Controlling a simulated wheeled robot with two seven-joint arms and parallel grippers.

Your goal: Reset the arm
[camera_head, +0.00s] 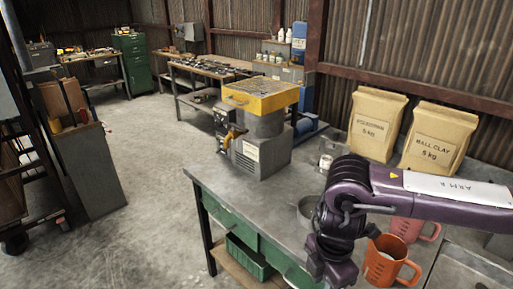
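My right arm (440,185), purple with a white label, comes in from the right edge over the workbench. It bends downward at a joint and runs out of the bottom edge of the picture. The fingers of my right gripper do not show, so whether it holds anything is hidden. My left arm and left gripper are not in view.
Below the arm is a grey workbench (232,182). A machine with a yellow top (262,95) stands at its back left. Two paper bags, one marked ball clay (437,138), stand behind the arm. An orange jug (385,262), a reddish jug (406,228) and a grey bowl (306,211) are close to the arm.

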